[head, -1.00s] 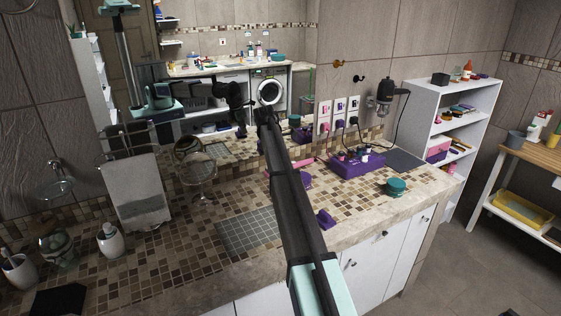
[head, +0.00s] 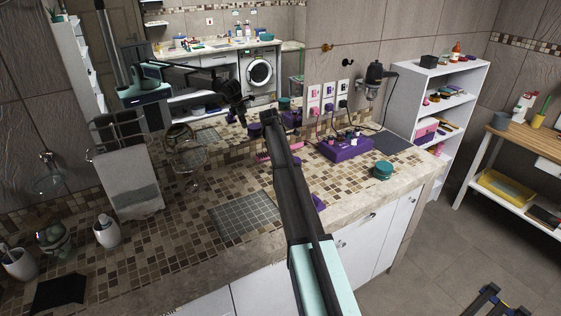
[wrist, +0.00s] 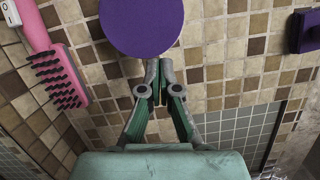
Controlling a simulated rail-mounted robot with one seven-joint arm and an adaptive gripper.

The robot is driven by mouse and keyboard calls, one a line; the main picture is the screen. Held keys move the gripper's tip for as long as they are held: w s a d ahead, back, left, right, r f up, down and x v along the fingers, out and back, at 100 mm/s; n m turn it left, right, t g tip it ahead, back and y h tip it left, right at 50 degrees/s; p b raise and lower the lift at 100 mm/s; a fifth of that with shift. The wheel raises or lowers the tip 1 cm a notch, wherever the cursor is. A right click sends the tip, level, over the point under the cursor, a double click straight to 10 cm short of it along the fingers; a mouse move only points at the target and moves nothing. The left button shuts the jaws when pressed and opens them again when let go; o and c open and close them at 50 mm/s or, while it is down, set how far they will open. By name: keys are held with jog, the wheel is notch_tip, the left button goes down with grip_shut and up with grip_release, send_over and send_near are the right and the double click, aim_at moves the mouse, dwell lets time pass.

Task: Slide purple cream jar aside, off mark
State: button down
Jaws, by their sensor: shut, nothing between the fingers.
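The purple cream jar (wrist: 142,24) shows from above as a round purple lid at the top of the wrist view, its upper part cut off. My gripper (wrist: 154,88) is shut and empty. Its fingertips are just below the jar's near edge in the picture; I cannot tell whether they touch it. In the head view my arm covers the jar and the gripper. I cannot make out a mark; the surface under the jar is hidden.
A pink brush (wrist: 52,68) lies left of the jar, and a purple object (wrist: 304,32) lies right. A grey tiled patch (head: 243,213) is nearby. A purple caddy (head: 346,149) and a teal tin (head: 383,170) stand farther right on the counter.

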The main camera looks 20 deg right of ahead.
jog(key=shift+d, duration=0.1)
jog(key=d, duration=1.4)
jog(key=shift+s+b, duration=0.25)
jog(key=shift+b, duration=0.1)
jog(key=shift+a, duration=0.1)
